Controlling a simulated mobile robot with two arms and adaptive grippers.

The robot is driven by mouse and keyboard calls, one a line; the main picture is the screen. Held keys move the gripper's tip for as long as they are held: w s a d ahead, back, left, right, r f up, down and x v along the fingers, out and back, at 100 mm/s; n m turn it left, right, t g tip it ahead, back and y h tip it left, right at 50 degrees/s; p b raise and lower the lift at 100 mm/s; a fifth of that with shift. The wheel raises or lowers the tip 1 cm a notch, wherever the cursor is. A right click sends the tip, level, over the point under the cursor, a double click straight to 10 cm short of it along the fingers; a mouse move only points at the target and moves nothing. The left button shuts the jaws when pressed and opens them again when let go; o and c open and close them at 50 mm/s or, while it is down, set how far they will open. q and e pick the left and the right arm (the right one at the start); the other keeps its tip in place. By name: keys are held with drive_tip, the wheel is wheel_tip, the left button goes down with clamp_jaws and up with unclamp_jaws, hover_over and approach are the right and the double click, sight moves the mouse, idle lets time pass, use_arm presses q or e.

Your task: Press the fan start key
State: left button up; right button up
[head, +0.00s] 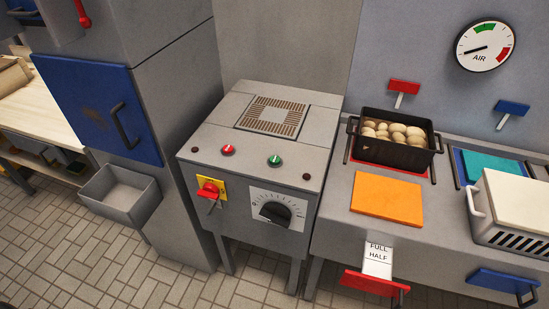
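A grey cabinet (240,170) stands in the middle of the head view, with a brown slotted grille (272,116) on top. Two round keys sit on its top in front of the grille. The green key (274,160) with a white mark is on the right, and the red key (228,149) with a white mark is on the left. I cannot read which one is the fan start key. Neither of my grippers shows in the head view, and nothing covers the keys.
The cabinet front has a red switch on a yellow plate (211,190) and a black dial (275,213). To the right are a black crate of potatoes (394,154), an orange board (387,198) and an air gauge (485,46). A blue door (90,105) is left.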

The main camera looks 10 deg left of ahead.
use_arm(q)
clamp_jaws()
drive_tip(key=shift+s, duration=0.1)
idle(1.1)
